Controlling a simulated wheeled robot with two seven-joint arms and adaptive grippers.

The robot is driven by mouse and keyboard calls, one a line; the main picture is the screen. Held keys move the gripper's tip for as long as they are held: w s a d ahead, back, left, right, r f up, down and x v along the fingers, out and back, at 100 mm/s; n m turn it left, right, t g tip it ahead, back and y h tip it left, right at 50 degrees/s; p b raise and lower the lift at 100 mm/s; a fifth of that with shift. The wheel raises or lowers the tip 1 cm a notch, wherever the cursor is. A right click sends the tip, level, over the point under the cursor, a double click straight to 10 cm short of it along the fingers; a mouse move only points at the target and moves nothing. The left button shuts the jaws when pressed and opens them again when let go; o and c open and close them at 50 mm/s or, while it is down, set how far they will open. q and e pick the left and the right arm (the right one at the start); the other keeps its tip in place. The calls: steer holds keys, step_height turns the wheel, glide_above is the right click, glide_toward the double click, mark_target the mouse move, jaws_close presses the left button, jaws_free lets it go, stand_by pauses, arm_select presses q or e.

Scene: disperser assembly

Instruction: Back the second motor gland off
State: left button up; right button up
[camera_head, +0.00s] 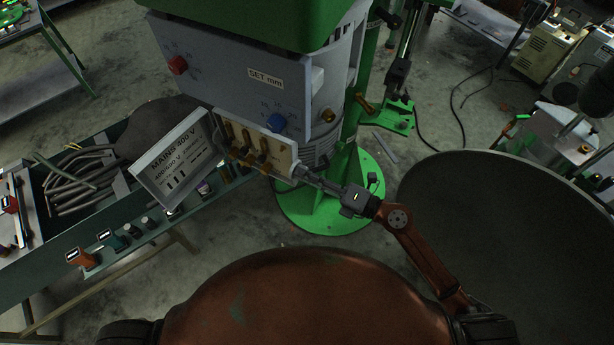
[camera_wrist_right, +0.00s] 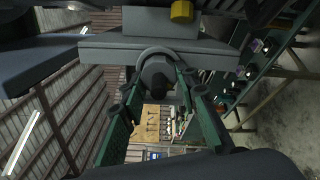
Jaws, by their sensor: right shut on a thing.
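The open motor terminal box (camera_head: 258,145) shows brass terminals on a pale board. Its lid (camera_head: 172,160), labelled MAINS 400 V, stands tilted at its left. My right gripper (camera_head: 304,173) reaches the lower right side of the box, its fingers shut on a small part there. In the right wrist view, a dark round gland (camera_wrist_right: 156,76) sits between the two green-edged fingers (camera_wrist_right: 160,98). The fingers hide most of the gland in the head view. I cannot tell how far it is threaded in. My left gripper is not in view.
A grey control panel (camera_head: 235,80) with red and blue knobs is above the box. A green column base (camera_head: 335,205) stands behind my right arm. A green bench (camera_head: 120,250) with cables and small parts is at left. A large dark round surface (camera_head: 510,230) is at right.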

steer(key=shift+f, duration=0.1)
stand_by(0.3)
steer(key=o, duration=1.1)
steer(key=shift+o, duration=0.2)
steer(key=v, duration=1.2)
